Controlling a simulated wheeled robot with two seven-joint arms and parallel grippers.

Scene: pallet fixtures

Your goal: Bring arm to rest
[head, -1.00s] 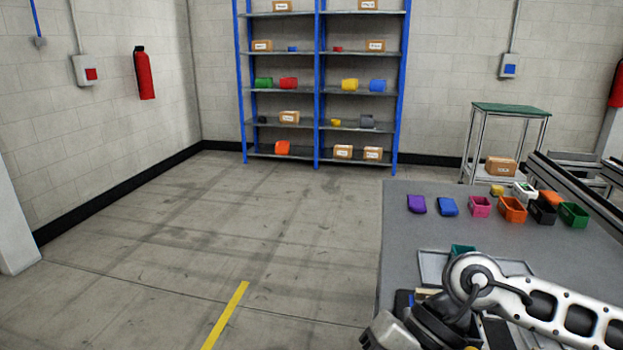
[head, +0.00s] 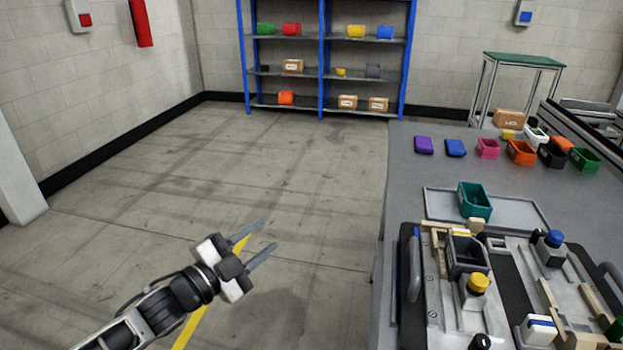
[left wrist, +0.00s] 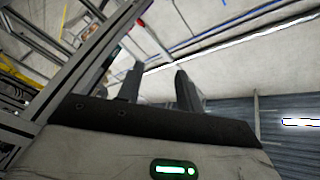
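My left gripper (head: 260,242) is over the bare floor to the left of the table, with its arm coming in from the lower left. Its two fingers are apart with nothing between them. In the left wrist view the two fingers of my left gripper (left wrist: 158,85) also stand apart and empty, with walls and frames blurred beyond. My right gripper shows in neither view now.
The grey table (head: 410,185) stands at the right. On it are a pallet fixture (head: 408,300), a teal bin (head: 474,200) on a grey tray (head: 432,203), and a row of coloured bins and lids. A blue shelf rack (head: 322,60) stands at the back. The floor (head: 230,160) is clear.

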